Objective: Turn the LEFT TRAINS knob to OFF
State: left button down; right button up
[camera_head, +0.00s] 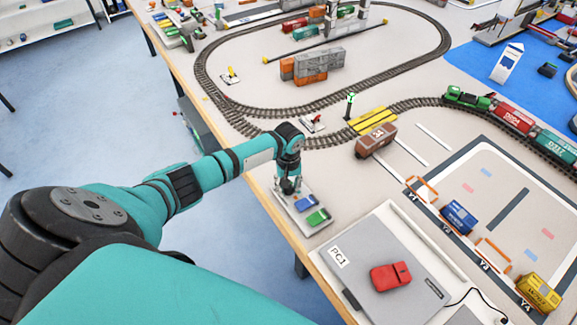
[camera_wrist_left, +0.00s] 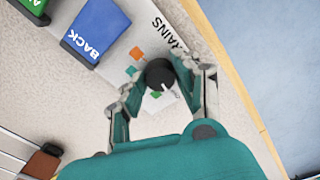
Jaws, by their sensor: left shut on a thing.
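The black TRAINS knob (camera_wrist_left: 159,74) shows in the left wrist view, with a white pointer mark toward its lower right edge. It sits on a white panel (camera_wrist_left: 142,30) with a partly hidden TRAINS label and small orange and green marks around it. My left gripper (camera_wrist_left: 158,82) is shut on the knob, one finger on each side. In the head view my left gripper (camera_head: 289,186) points down at the far end of the panel (camera_head: 298,218) and hides the knob. My right gripper is not in view.
The panel carries a blue BACK button (camera_wrist_left: 96,31) and a green button (camera_wrist_left: 30,8). A grey PC1 box (camera_head: 375,262) with a red block (camera_head: 390,276) stands at the front. A brown wagon (camera_head: 376,140) and the train track (camera_head: 225,105) lie beyond.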

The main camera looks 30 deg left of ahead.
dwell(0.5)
pick_arm(q)
jog(key=c, duration=1)
grip_release()
jog(key=shift+o, duration=0.2)
jog(key=shift+r, duration=0.1)
notch_tip(320, 180, up, 12)
